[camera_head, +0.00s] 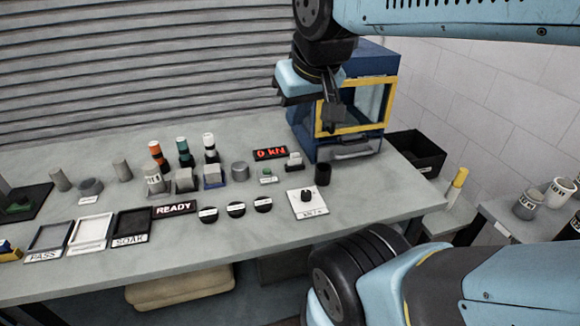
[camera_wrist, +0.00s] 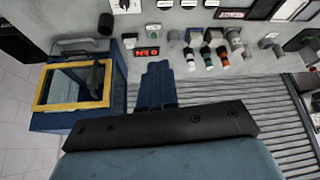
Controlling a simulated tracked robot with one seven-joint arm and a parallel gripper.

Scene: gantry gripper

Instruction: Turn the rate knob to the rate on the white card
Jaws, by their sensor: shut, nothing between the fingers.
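The rate knob (camera_head: 306,196) is black and stands on a white plate marked kN/s near the table's front right. Its plate is cut by the top edge in the wrist view (camera_wrist: 125,5). My gripper (camera_head: 334,115) is high above the back right of the table, in front of the blue cabinet and well away from the knob. Its fingers are together and empty, and show in the wrist view (camera_wrist: 157,68). I cannot make out which of the small white labels is the rate card, nor read a rate.
A blue cabinet (camera_head: 306,133) with a yellow-framed window stands at the back right. A black cup (camera_head: 322,174) stands close behind the knob. A red "0 kN" display (camera_head: 270,153) and several coloured cylinders stand farther left. Black discs (camera_head: 236,209) lie left of the knob plate.

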